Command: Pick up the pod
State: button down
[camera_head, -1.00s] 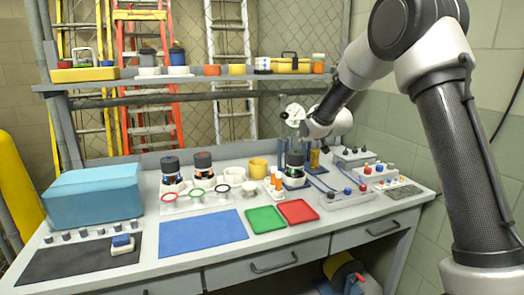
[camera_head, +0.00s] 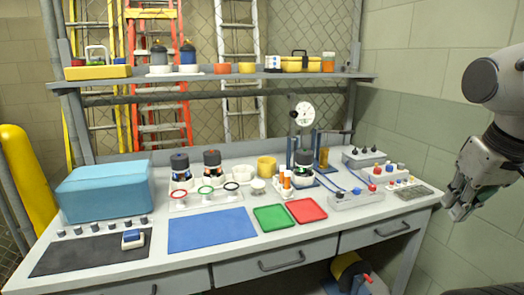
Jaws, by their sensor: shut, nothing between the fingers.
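Three dark-topped, pod-like cylinders stand on the workbench. Two are at the left back: the blue-marked pod (camera_head: 180,167) and the red-marked pod (camera_head: 212,162), each on a white holder. The third pod (camera_head: 303,160) stands at the stand with blue posts, on the right half of the bench. I cannot tell which one the task means. My gripper (camera_head: 457,208) hangs at the right, off the bench's right end, well apart from all three. It is shut and empty.
The workbench (camera_head: 130,272) holds a blue mat (camera_head: 208,231), a green tray (camera_head: 272,222), a red tray (camera_head: 306,213), a light-blue case (camera_head: 103,191) and a yellow cup (camera_head: 266,167). Control boxes (camera_head: 357,198) with wires crowd the right end. A shelf (camera_head: 220,77) runs above the back.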

aim_at(301, 171)
jog(key=u, duration=1.4)
jog(key=l+z, duration=0.1)
jog(key=z, duration=1.2)
jog(key=i+l+u, duration=0.15)
jog(key=i+l, duration=0.15)
jog(key=i+l+u, duration=0.2)
jog(key=l, duration=0.25)
jog(key=i+l+u, duration=0.15)
jog(key=i+l, duration=0.2)
